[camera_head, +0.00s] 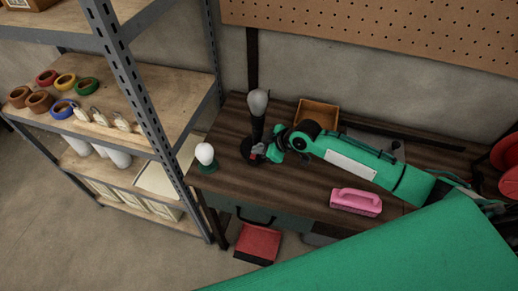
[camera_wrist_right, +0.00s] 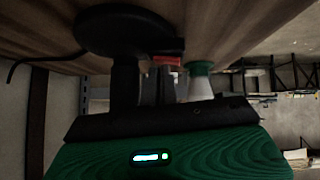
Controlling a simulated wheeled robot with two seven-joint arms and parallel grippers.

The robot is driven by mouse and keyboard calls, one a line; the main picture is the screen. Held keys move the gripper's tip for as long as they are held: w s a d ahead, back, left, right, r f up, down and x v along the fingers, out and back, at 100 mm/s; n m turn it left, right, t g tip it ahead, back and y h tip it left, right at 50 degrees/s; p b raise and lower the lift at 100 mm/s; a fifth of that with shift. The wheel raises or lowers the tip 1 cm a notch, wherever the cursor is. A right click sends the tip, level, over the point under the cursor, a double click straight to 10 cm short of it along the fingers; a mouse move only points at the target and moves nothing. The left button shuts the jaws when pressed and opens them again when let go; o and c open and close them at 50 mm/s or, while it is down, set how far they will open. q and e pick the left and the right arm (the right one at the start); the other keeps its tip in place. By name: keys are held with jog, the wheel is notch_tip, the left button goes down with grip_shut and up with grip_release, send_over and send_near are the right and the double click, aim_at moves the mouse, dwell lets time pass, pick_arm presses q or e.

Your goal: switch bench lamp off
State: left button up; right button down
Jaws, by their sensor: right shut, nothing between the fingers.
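The bench lamp stands upright on the left part of the workbench: a dull grey bulb (camera_head: 258,101) on a black stem, with a round black base (camera_head: 246,147). No glow shows around the bulb. A red switch (camera_head: 253,157) sits at the edge of the base; it also shows in the right wrist view (camera_wrist_right: 166,60), where the base (camera_wrist_right: 120,28) appears upside down. My right gripper (camera_head: 259,153) is shut and empty, with its fingertips (camera_wrist_right: 160,76) close at the switch. I cannot tell whether they touch. My left gripper is out of view.
A white-topped green object (camera_head: 205,156) stands on the bench's left corner, near the gripper. A pink brush (camera_head: 356,201) and a wooden box (camera_head: 317,114) are also on the bench. A metal shelf (camera_head: 150,110) stands at left, and a red bin (camera_head: 258,243) is below.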

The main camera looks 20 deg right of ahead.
jog(key=shift+s+f, duration=0.15)
jog(key=shift+s+a+p, duration=0.3)
jog(key=shift+s+p, duration=0.1)
jog(key=shift+p, duration=0.2)
jog(key=shift+s+a, duration=0.15)
jog(key=shift+s, duration=0.1)
jog(key=shift+w+r+p, duration=0.1)
jog(key=shift+r+p, duration=0.35)
jog(key=a+r+v, duration=0.1)
jog(key=v, duration=1.1)
jog(key=shift+w+a+r, duration=0.2)
jog(key=shift+a+r, duration=0.05)
jog(key=shift+r, duration=0.2)
